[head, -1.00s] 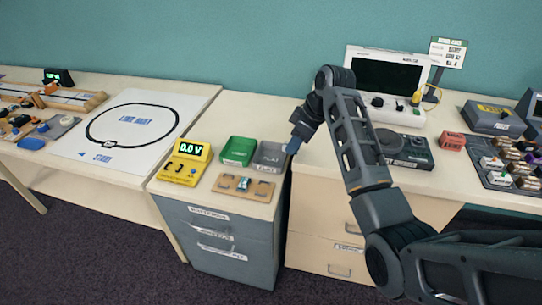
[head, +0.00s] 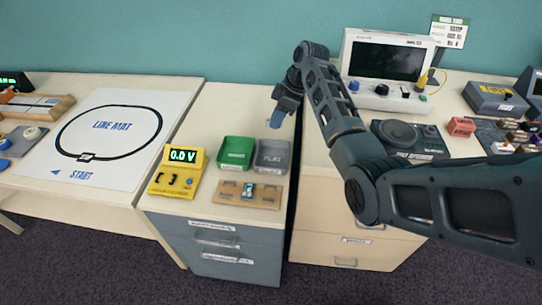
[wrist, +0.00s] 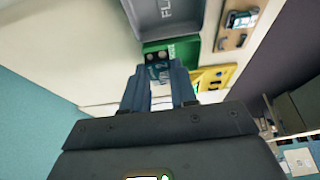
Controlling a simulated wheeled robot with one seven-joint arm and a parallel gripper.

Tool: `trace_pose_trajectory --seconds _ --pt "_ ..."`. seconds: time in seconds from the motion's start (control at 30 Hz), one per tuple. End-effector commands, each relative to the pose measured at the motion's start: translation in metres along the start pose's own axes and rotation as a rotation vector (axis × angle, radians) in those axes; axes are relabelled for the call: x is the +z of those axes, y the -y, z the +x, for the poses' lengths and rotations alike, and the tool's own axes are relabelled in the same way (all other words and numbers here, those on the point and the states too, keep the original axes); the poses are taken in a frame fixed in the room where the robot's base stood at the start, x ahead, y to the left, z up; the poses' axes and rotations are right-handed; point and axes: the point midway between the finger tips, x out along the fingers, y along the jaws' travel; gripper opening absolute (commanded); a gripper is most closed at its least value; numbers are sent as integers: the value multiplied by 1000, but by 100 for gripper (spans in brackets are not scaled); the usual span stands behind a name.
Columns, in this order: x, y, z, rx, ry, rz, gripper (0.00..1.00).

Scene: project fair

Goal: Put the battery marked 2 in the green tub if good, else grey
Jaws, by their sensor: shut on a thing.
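My gripper (head: 275,121) is above the back of the small cabinet top, behind the grey tub (head: 287,160). In the wrist view its fingers (wrist: 160,82) are shut on a small pale and bluish piece, seemingly a battery (wrist: 158,70); its mark cannot be read. The green tub (head: 236,153) stands left of the grey tub, which is marked FLAT.
The line mat (head: 118,128) lies on the table at left. A white bench instrument (head: 390,102), a dark speaker box (head: 400,135) and a red block (head: 461,127) stand on the desk at right. The cabinet top behind the green tub is clear.

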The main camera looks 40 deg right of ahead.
Motion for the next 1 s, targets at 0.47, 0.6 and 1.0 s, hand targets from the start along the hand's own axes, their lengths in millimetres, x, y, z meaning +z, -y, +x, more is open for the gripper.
trace_pose_trajectory --seconds 0.47,0.6,1.0 --pt "20 0 48 0 0 1 0" --pt "21 0 50 0 0 0 0" --pt "20 0 49 0 1 1 45"
